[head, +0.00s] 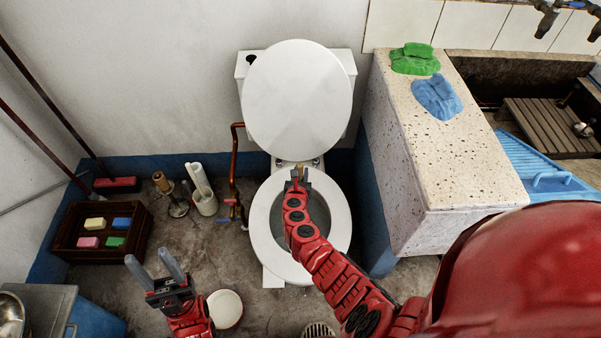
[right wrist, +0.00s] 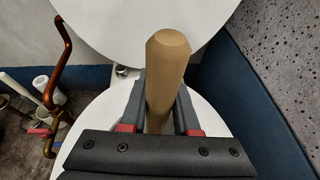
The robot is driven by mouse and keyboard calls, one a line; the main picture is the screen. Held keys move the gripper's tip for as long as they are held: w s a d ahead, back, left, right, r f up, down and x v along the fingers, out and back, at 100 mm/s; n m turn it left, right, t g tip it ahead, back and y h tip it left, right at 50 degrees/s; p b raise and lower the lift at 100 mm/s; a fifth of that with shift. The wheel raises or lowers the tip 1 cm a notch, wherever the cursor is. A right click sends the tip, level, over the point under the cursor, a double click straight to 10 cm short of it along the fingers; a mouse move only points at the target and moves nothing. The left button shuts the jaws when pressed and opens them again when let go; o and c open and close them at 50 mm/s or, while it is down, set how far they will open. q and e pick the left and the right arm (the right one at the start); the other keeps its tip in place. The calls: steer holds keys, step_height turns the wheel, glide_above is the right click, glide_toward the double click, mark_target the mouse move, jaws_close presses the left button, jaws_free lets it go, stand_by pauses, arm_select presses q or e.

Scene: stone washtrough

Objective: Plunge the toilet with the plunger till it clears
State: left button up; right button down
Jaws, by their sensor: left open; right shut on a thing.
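The white toilet stands against the back wall with its lid (head: 297,97) raised and its seat ring (head: 262,238) down around the open bowl. My right gripper (head: 297,183) is over the rear of the bowl, shut on the plunger. In the right wrist view, the plunger's round wooden handle (right wrist: 168,70) stands between the fingers, its top end sticking out above them. The plunger's lower end is hidden under my arm and gripper, so I cannot tell how it sits in the bowl. My left gripper (head: 153,263) is open and empty over the floor, left of the toilet.
A copper pipe (head: 234,170) runs close left of the toilet. A white brush holder (head: 205,203) and a dark crate (head: 78,253) with several sponges stand farther left. A white dish (head: 225,308) is near my left gripper. A speckled stone counter (head: 445,165) closes off the right.

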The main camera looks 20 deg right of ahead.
steer(key=shift+r, duration=0.1)
step_height(320, 180, up, 6)
steer(key=p, duration=0.6)
steer(key=shift+p, duration=0.3)
step_height(320, 180, down, 6)
steer(key=b, duration=0.5)
steer(key=shift+b, duration=0.35)
